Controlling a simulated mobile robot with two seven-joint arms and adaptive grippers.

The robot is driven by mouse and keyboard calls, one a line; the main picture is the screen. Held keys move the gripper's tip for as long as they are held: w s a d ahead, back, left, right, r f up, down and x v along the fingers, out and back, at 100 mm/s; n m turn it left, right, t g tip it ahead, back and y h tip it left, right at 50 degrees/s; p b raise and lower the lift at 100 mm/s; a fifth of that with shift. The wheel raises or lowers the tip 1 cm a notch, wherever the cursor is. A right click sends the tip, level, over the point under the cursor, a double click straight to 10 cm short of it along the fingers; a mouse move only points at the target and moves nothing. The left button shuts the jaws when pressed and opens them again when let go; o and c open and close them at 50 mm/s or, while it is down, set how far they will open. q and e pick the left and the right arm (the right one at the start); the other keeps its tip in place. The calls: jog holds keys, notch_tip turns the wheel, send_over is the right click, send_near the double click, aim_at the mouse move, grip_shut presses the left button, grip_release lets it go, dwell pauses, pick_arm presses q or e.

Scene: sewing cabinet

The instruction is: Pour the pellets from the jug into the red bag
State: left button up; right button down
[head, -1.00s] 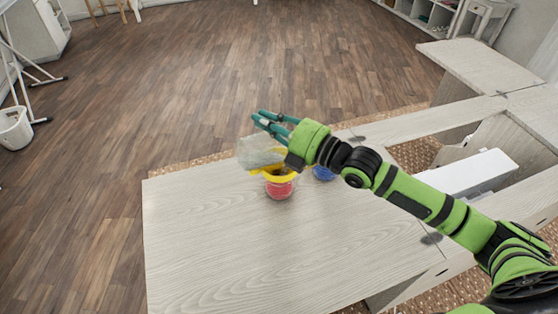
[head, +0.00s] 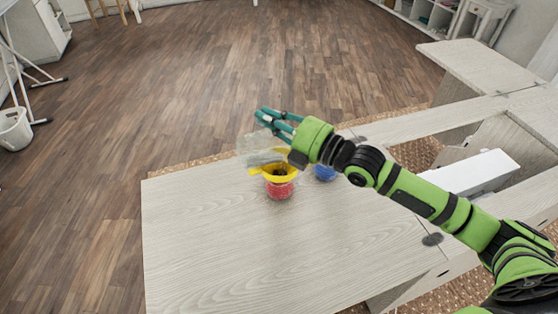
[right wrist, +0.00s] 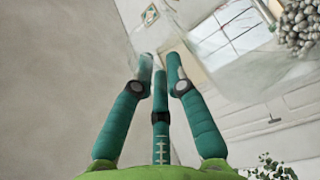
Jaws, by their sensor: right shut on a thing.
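My right gripper (head: 266,115) is shut on a clear, see-through jug (head: 254,146). It holds the jug tilted above the table; the jug's wall also shows beyond the fingers in the right wrist view (right wrist: 160,65). Grey pellets (right wrist: 302,28) show at the upper right of the wrist view. The red bag (head: 280,190) stands on the table with a yellow funnel (head: 259,169) in its top, just below the jug. A dark patch shows inside the funnel; I cannot tell whether it is pellets or the opening. My left gripper is not in view.
A blue bag (head: 325,173) stands just right of the red one, partly behind my right arm. The pale wooden table (head: 220,240) is bare in front and to the left. A white box-like part (head: 470,175) lies at the right.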

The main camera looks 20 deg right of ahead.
jog(key=shift+w+d, duration=0.1)
jog(key=shift+d, duration=0.2)
jog(key=shift+w+d+m+b, duration=0.1)
jog(key=shift+d+m+b, duration=0.1)
jog(key=shift+m+b, duration=0.15)
dwell(0.3)
jog(key=shift+d, duration=0.2)
jog(key=shift+r+m+b, duration=0.1)
jog(key=shift+m+b, duration=0.15)
jog(key=shift+b, duration=0.05)
jog(key=shift+w+d, duration=0.1)
jog(key=shift+d, duration=0.1)
